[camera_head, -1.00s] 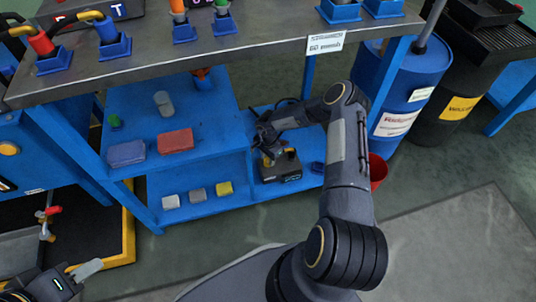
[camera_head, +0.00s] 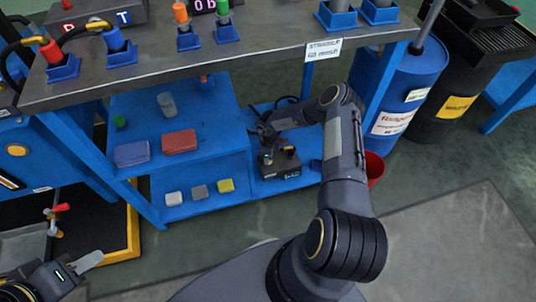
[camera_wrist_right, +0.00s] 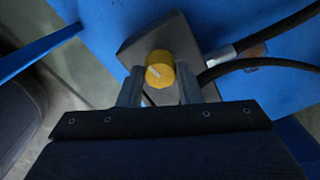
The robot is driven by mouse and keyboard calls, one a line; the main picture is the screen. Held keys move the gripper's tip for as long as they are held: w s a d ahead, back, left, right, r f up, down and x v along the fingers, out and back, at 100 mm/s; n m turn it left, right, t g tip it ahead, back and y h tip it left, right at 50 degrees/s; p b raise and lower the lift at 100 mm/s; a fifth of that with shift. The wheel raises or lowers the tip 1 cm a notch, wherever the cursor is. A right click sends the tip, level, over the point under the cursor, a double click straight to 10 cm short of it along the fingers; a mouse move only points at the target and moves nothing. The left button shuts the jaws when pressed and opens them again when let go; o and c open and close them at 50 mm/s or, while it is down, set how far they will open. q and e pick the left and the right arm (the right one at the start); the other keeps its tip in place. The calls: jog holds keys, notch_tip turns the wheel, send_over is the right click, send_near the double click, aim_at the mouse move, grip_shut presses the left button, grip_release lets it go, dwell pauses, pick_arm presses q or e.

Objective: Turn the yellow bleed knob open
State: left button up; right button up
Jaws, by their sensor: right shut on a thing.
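The yellow bleed knob (camera_wrist_right: 159,70) sits on a dark grey block (camera_wrist_right: 135,47) in the right wrist view. It is round and has a pale line on its face. My right gripper (camera_wrist_right: 159,84) has one finger on each side of the knob and is shut on it. In the head view the dark unit (camera_head: 281,166) stands on the lower blue shelf, and my right gripper (camera_head: 265,138) reaches it; the knob is mostly hidden there. My left gripper (camera_head: 78,272) is at the lower left, away from the bench, and its jaw opening is unclear.
Two dark hoses (camera_wrist_right: 260,64) leave the block to the right. The blue shelf (camera_head: 215,120) carries red, blue, grey and yellow blocks. The bench top (camera_head: 260,45) overhangs it. A red bucket (camera_head: 374,168) and blue drum (camera_head: 400,88) stand right of my right arm.

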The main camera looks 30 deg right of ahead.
jog(key=m+p, duration=0.1)
jog(key=m, duration=0.5)
jog(key=m+p, duration=0.1)
jog(key=m, duration=0.5)
jog(key=shift+m, duration=0.3)
dwell(0.4)
jog(key=o, duration=1)
